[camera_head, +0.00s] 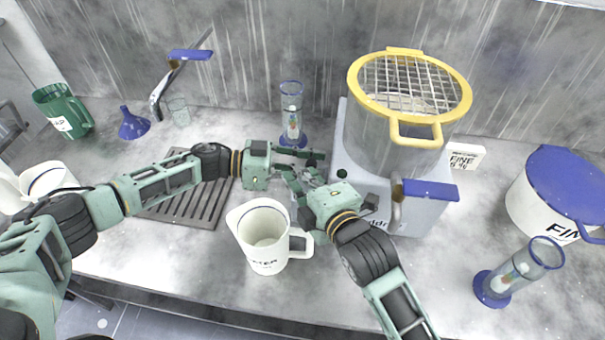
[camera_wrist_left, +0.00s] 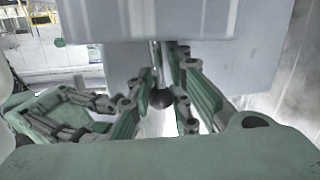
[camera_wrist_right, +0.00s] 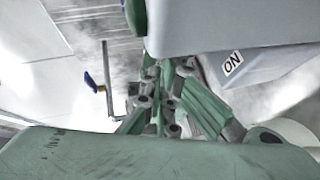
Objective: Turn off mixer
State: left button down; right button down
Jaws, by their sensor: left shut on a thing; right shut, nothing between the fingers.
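The mixer is a grey box (camera_head: 347,130) carrying a big steel pot (camera_head: 378,135) with a yellow rim and wire grid. A white "ON" label (camera_wrist_right: 232,63) shows on a grey face in the right wrist view. My left gripper (camera_head: 312,155) is at the box's left side, shut on what looks like a thin lever; a black ball (camera_wrist_left: 162,98) shows between its fingers in the left wrist view. My right gripper (camera_head: 293,178) is shut and empty, close below the left one at the same side. The fingers hide much of the lever, so its position cannot be told.
A white pitcher (camera_head: 262,240) stands just in front of both grippers. A glass cylinder (camera_head: 291,105) stands behind them. A blue-handled tap (camera_head: 430,190) juts from the box's front. A drain grate (camera_head: 185,206) lies left; a blue-lidded white pot (camera_head: 535,205) and another cylinder (camera_head: 510,278) stand right.

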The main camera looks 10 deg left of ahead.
pick_arm(q)
jog(key=shift+f, duration=0.1)
pick_arm(e)
jog(key=shift+w, duration=0.15)
jog(key=shift+w+d, duration=0.15)
jog(key=shift+w, duration=0.25)
pick_arm(q)
jog(key=shift+s+d, duration=0.1)
jog(key=shift+s, duration=0.1)
pick_arm(e)
jog(key=shift+d+g, duration=0.1)
jog(key=shift+g, duration=0.2)
jog(key=shift+w, duration=0.1)
pick_arm(q)
jog(key=c, duration=2)
grip_release()
jog(key=shift+c, duration=0.2)
jog(key=o, duration=0.4)
jog(key=shift+c, duration=0.2)
jog(key=shift+o, duration=0.3)
jog(key=shift+w, duration=0.1)
pick_arm(e)
jog(key=shift+a, duration=0.2)
